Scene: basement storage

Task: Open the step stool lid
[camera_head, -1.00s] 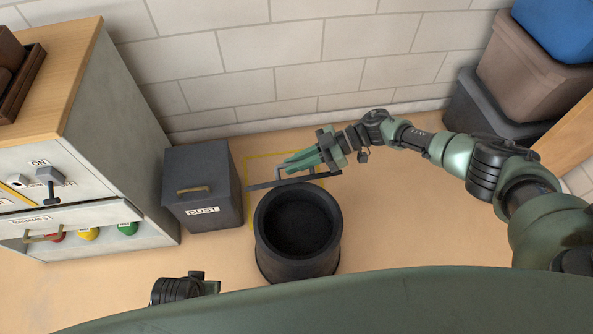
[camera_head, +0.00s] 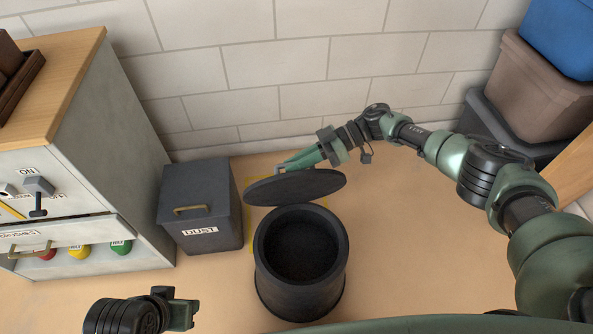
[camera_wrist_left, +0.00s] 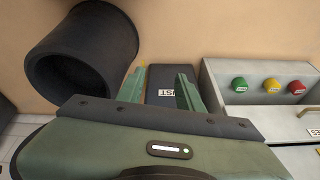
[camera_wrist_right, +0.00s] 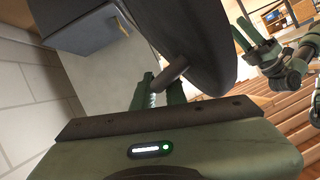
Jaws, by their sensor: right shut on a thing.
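The step stool (camera_head: 338,280) is a black round tub standing on the floor in the head view, with its top open and a dark hollow inside. Its lid (camera_head: 305,187) is a dark disc, off the rim and tilted just behind and above it. My right gripper (camera_head: 287,166) is behind the lid, shut on its handle; the right wrist view shows the handle (camera_wrist_right: 173,72) between the fingers and the lid (camera_wrist_right: 195,45) beyond. My left gripper (camera_head: 183,314) is empty at the lower left; the left wrist view shows its fingers (camera_wrist_left: 160,88) apart, near the stool (camera_wrist_left: 85,55).
A grey dust bin (camera_head: 200,215) stands left of the stool, beside a cabinet (camera_head: 110,150) with a wooden top and coloured buttons. Stacked storage boxes (camera_head: 540,90) stand at the right. A block wall is close behind. Floor right of the stool is clear.

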